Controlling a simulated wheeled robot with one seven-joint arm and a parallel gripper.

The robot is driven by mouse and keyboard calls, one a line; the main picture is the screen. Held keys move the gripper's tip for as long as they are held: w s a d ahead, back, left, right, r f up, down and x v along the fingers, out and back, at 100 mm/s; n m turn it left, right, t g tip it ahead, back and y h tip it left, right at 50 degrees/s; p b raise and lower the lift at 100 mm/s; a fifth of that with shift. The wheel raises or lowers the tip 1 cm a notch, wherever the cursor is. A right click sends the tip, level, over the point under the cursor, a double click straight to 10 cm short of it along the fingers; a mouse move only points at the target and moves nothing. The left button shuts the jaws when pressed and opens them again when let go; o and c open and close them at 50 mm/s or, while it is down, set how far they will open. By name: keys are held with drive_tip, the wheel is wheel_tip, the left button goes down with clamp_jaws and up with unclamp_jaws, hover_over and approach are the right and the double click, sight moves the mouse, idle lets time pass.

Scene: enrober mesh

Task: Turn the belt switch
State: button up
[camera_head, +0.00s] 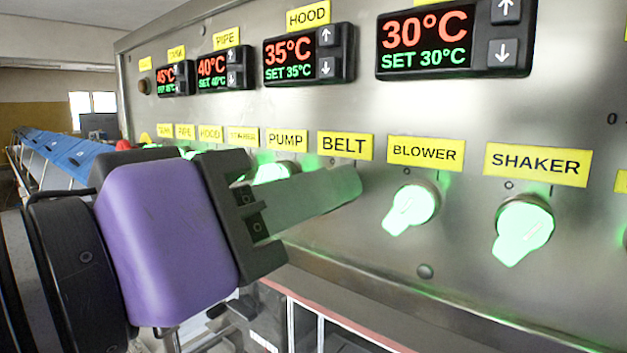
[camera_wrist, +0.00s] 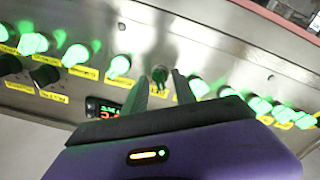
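My gripper (camera_head: 350,185) reaches from the left to the control panel, its fingers just under the yellow BELT label (camera_head: 345,146). The belt switch is hidden behind the fingers in the head view. In the wrist view, which looks roughly upside down, a dark, unlit knob (camera_wrist: 160,74) shows between the two spread fingertips; by its place in the row it is the belt switch. The gripper (camera_wrist: 163,80) is open, with a finger on each side of the knob. I cannot tell whether either finger touches it.
The green-lit BLOWER knob (camera_head: 411,207) and SHAKER knob (camera_head: 524,228) are to the right. The green PUMP knob (camera_head: 272,172) is close on the left, partly behind the gripper. Temperature displays (camera_head: 428,42) line the panel above. Blue covers (camera_head: 60,150) stand at far left.

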drive_tip(key=shift+w+d, duration=0.1)
drive_tip(key=shift+w, duration=0.05)
clamp_jaws()
